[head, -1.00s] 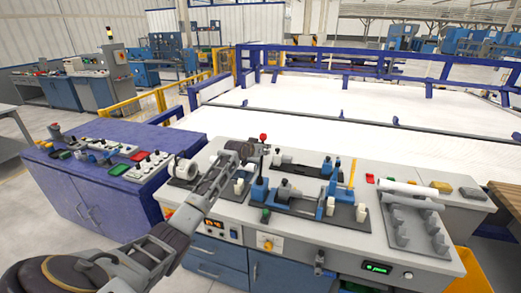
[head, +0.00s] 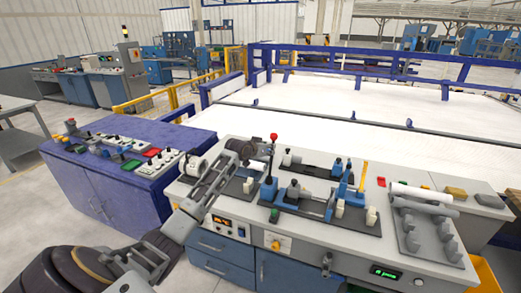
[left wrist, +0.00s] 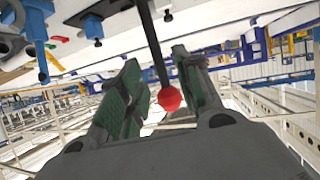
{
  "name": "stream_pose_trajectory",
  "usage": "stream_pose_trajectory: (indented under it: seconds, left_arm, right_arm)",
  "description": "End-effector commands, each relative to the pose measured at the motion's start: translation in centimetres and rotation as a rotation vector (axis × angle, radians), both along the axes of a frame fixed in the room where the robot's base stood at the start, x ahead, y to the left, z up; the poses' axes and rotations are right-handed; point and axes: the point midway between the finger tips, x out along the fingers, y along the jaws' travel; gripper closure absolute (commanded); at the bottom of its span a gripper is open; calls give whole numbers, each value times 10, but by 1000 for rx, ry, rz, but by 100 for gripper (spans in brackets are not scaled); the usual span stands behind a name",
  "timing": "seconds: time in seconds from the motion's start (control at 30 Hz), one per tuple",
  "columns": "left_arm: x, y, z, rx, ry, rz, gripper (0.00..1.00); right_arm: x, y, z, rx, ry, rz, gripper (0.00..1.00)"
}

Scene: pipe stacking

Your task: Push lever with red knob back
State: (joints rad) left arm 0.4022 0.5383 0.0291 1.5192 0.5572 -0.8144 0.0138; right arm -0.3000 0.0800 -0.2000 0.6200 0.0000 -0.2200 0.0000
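The lever's red knob (head: 273,136) stands up at the left part of the grey workbench in the head view, on a dark rod above a blue base (head: 268,188). My left gripper (head: 264,151) is right at the lever, just below the knob in the picture. In the left wrist view the red knob (left wrist: 169,98) and its dark rod (left wrist: 155,45) show between the two green-padded fingers of my left gripper (left wrist: 158,88). The fingers are apart, and a gap shows on each side of the rod. My right gripper is not in view.
Blue clamp fixtures (head: 305,197) stand on the workbench right of the lever. White pipes (head: 421,193) lie near a grey rack (head: 425,235) at the right. A purple console (head: 90,185) with buttons stands at the left. A broad white bed (head: 340,130) lies behind.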

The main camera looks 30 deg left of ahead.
Motion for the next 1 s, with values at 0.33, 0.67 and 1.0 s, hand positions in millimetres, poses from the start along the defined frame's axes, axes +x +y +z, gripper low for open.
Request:
stream_pose_trajectory:
  seconds: [0.33,0.67,1.0]
  left_arm:
    - [-29,-1,13,2,0,-1,66]
    - [-49,-1,23,0,0,-1,66]
    - [-52,-1,25,0,0,0,66]
  right_arm:
    - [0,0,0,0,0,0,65]
    - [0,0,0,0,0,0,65]
    - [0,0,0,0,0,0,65]
